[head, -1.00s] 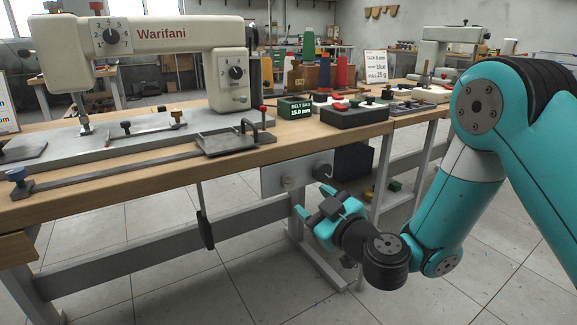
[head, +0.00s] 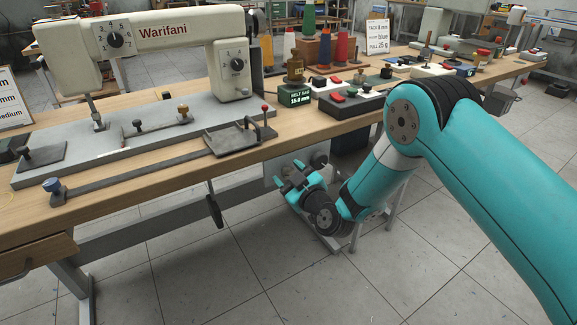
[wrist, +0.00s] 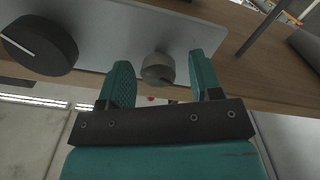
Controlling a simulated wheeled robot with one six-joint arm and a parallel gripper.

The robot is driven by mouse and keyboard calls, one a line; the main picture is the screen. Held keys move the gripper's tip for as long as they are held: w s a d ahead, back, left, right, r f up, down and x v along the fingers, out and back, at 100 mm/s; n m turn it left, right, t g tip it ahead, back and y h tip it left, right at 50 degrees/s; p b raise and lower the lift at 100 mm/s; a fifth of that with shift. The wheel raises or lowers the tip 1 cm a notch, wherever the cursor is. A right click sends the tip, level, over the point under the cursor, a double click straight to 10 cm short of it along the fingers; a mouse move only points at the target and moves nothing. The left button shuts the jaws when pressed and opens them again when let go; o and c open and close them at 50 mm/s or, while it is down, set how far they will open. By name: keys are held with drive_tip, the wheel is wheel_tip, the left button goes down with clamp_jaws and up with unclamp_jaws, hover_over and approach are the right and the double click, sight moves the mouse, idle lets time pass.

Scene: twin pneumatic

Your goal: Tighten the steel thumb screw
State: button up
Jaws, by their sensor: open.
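The steel thumb screw (wrist: 157,69) is a small round grey knob on a grey metal plate (wrist: 115,35) below the table edge. In the wrist view it appears between the two teal fingers of my gripper (wrist: 160,60), with a visible gap to each finger. My gripper is open and holds nothing. In the head view my gripper (head: 287,172) is in front of the plate under the tabletop and hides the screw there. I cannot tell how deep the screw sits between the fingers.
A large black knob (wrist: 40,44) with a white line is on the same plate, left of the screw in the wrist view. The wooden tabletop (head: 130,183) above carries the sewing machine (head: 160,30). A dark lever (head: 215,208) hangs left of my gripper. Open floor lies in front.

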drive_tip(key=shift+w+a, duration=0.1)
drive_tip(key=shift+w, duration=0.05)
drive_tip(key=c, duration=0.9)
drive_tip(key=shift+c, duration=0.2)
